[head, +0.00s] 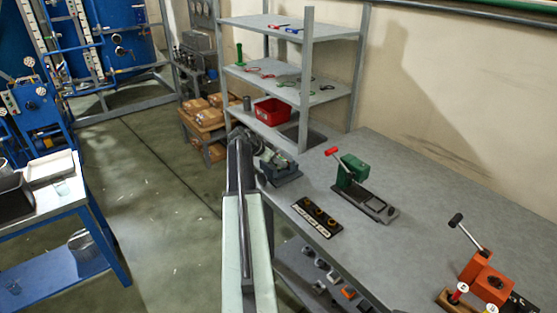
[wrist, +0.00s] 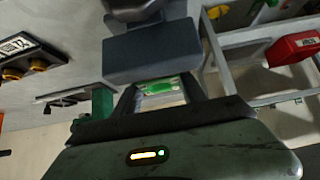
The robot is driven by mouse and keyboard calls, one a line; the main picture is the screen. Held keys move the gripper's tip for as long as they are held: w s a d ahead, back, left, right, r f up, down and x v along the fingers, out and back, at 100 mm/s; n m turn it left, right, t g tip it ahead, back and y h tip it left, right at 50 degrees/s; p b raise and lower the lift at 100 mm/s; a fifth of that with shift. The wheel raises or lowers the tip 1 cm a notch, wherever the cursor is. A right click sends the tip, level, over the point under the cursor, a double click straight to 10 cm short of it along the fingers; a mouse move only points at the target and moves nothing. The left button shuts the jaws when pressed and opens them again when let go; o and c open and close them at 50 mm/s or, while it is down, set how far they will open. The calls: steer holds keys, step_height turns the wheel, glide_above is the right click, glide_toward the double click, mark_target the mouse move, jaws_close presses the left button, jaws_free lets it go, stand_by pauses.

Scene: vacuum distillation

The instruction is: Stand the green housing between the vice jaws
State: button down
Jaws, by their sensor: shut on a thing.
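My gripper (wrist: 160,90) is shut on the green housing (wrist: 158,86), which shows as a small green and pale piece between the fingers in the wrist view. The blue-grey vice (head: 284,175) stands at the bench's left edge in the head view. Its dark block (wrist: 150,55) is right beyond the fingertips in the wrist view. In the head view my gripper (head: 265,150) is at the vice, over its top. The lower part of the housing is hidden, and I cannot tell whether it is between the jaws or touching them.
A green press with a red handle (head: 352,168) stands to the right of the vice. A black tray with round parts (head: 317,215) lies in front of it. A red bin (head: 272,111) sits on the shelf behind.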

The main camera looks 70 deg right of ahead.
steer(key=shift+f, duration=0.3)
steer(key=c, duration=0.6)
jaws_free()
steer(key=o, duration=0.6)
steer(key=shift+r, duration=0.1)
step_height(320, 180, up, 7)
steer(key=p, duration=0.7)
steer(key=shift+w, duration=0.15)
